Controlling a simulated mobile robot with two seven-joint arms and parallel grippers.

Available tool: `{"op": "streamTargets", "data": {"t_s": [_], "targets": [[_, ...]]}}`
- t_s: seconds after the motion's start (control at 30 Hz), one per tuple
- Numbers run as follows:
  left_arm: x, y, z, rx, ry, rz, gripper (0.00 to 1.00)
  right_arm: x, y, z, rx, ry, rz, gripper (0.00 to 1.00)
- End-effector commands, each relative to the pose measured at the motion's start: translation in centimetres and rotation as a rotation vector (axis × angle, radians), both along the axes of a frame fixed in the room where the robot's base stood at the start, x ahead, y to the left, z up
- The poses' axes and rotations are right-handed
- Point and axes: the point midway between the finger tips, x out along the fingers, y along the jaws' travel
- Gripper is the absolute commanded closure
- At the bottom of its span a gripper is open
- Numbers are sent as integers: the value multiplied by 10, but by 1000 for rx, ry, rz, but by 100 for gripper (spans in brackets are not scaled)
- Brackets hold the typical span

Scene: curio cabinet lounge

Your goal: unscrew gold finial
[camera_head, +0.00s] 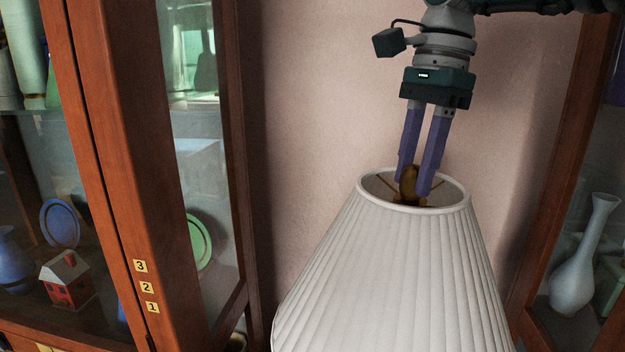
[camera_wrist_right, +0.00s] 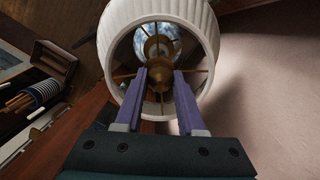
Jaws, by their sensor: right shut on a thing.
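The gold finial (camera_head: 409,181) stands at the top centre of the white pleated lampshade (camera_head: 390,270), inside its open rim. My right gripper (camera_head: 412,188) reaches down from above, its purple fingers on either side of the finial and shut on it. In the right wrist view the finial (camera_wrist_right: 160,78) sits between the fingertips, over the thin spokes of the shade's top ring. Its lower part is partly hidden by the shade rim in the head view. My left gripper is not in view.
A wooden glass cabinet (camera_head: 100,150) stands close on the left, holding a red house (camera_head: 67,280) and plates. Another cabinet on the right holds a pale vase (camera_head: 583,255). The pink wall (camera_head: 310,90) is behind the lamp. A striped cup (camera_wrist_right: 42,92) shows lower left of the shade.

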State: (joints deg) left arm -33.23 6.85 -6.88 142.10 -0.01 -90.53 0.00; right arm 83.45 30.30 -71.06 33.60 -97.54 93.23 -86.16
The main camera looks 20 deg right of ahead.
Motion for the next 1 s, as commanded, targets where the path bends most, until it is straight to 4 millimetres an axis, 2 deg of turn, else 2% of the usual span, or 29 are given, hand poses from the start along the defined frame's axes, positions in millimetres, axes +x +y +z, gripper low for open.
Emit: {"op": "streamTargets", "data": {"t_s": [0.1,0.13,0.3,0.87,1.0], "targets": [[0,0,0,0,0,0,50,0,0,0,-1,-1,-1,100],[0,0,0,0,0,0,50,0,0,0,-1,-1,-1,58],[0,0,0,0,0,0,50,0,0,0,-1,-1,-2,39],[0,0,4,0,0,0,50,0,2,0,-1,1,-5,39],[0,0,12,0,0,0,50,-1,2,2,-2,1,-67,39]]}}
